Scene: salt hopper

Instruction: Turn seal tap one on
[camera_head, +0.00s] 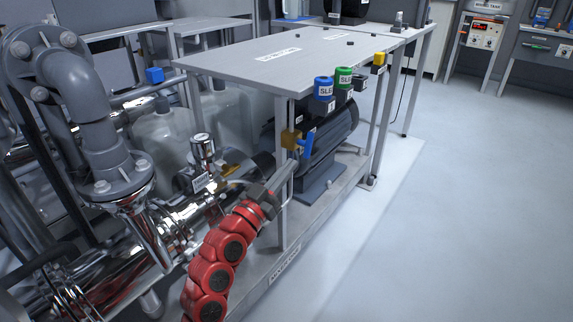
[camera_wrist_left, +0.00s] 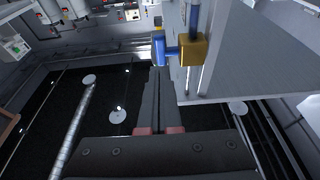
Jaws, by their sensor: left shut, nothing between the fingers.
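A tap with a brass-yellow body (camera_head: 290,139) and a blue handle (camera_head: 306,143) sits on the near leg of the grey table; no readable label shows which tap it is. In the left wrist view the blue handle (camera_wrist_left: 160,49) and yellow body (camera_wrist_left: 193,49) are just beyond my fingertips. The handle reaches sideways from the body and has a bent end. My left gripper (camera_head: 287,170), on the red arm, is just below the tap in the head view. Its fingers (camera_wrist_left: 157,78) are shut and empty. I cannot tell whether they touch the handle. My right gripper is out of view.
The grey table (camera_head: 255,50) stands over a dark motor (camera_head: 322,150). Blue (camera_head: 323,88) and green (camera_head: 343,78) labelled fittings and another yellow fitting (camera_head: 379,62) line its edge. Chrome pipes (camera_head: 85,275) and a gauge (camera_head: 203,146) crowd the left. The floor (camera_head: 470,200) at right is clear.

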